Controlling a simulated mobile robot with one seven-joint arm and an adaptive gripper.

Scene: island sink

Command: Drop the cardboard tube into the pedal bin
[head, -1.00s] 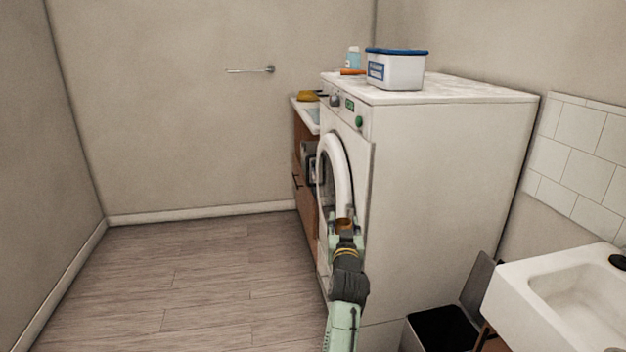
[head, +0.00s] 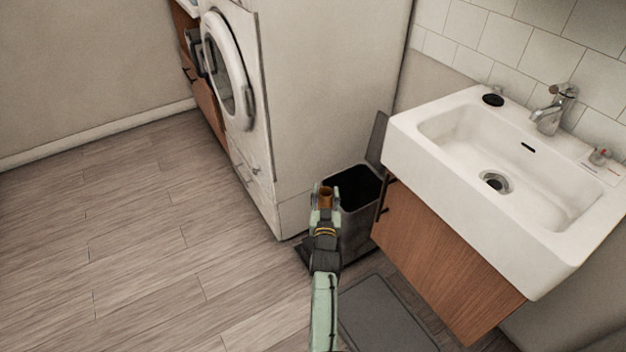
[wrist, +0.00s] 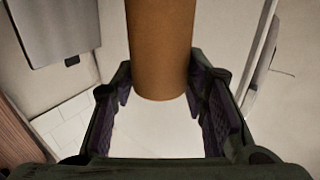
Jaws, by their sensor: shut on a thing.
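The brown cardboard tube (head: 326,196) is held in my gripper (head: 325,212), whose fingers stand on both sides of it. In the wrist view the tube (wrist: 161,50) runs from the top edge down between the fingers of my gripper (wrist: 163,100). The dark pedal bin (head: 359,220) stands on the floor between the washing machine and the sink cabinet, with its lid (head: 377,138) raised. In the head view the gripper and tube overlap the bin's left front edge. I cannot tell their height above the rim.
The white washing machine (head: 315,90) stands left of the bin. A white sink (head: 480,229) on a wooden cabinet (head: 440,262) is at the right. A grey mat (head: 381,318) lies in front of the cabinet. The wooden floor (head: 120,240) at left is clear.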

